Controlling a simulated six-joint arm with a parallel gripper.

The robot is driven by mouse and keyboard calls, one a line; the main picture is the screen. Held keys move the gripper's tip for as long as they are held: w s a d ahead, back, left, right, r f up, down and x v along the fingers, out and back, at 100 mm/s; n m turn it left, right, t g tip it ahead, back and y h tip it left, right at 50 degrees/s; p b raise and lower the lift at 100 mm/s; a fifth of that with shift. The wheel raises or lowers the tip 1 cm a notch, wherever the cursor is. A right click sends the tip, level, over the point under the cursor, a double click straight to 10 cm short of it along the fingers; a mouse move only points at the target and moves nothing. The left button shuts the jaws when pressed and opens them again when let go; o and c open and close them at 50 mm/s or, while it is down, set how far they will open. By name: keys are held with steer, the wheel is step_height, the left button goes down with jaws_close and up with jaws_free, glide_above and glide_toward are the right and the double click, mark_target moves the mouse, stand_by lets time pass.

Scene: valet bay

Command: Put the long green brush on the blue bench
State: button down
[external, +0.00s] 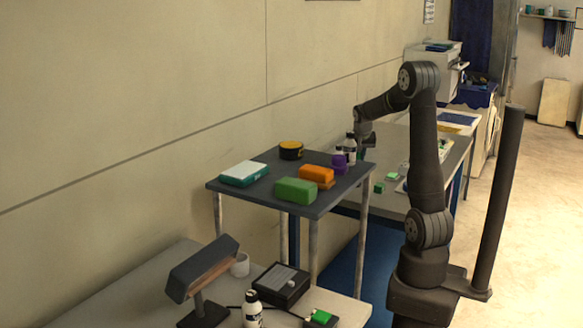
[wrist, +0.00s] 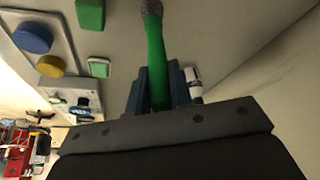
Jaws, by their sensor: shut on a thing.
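My gripper (external: 363,140) is at the back, over the grey-topped bench (external: 398,140) and beside the white bottles. In the wrist view its two dark fingers (wrist: 162,84) are shut on the green handle of the long brush (wrist: 155,50). The brush's grey bristle end points to the top of that view. I cannot tell whether the brush touches the surface below, and it cannot be made out in the external view. A dark blue-grey bench (external: 247,190) on metal legs stands in the middle.
The blue-grey bench holds a green block (external: 295,191), an orange block (external: 317,175), a teal-and-white box (external: 244,173), a round yellow-and-black tin (external: 291,150), and purple items (external: 339,161). A front table (external: 110,305) holds a lamp and a bottle.

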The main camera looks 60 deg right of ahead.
steer(key=shift+f, duration=0.9)
steer(key=c, duration=1.3)
jaws_free()
steer(key=v, duration=1.2)
steer(key=shift+d, duration=0.1)
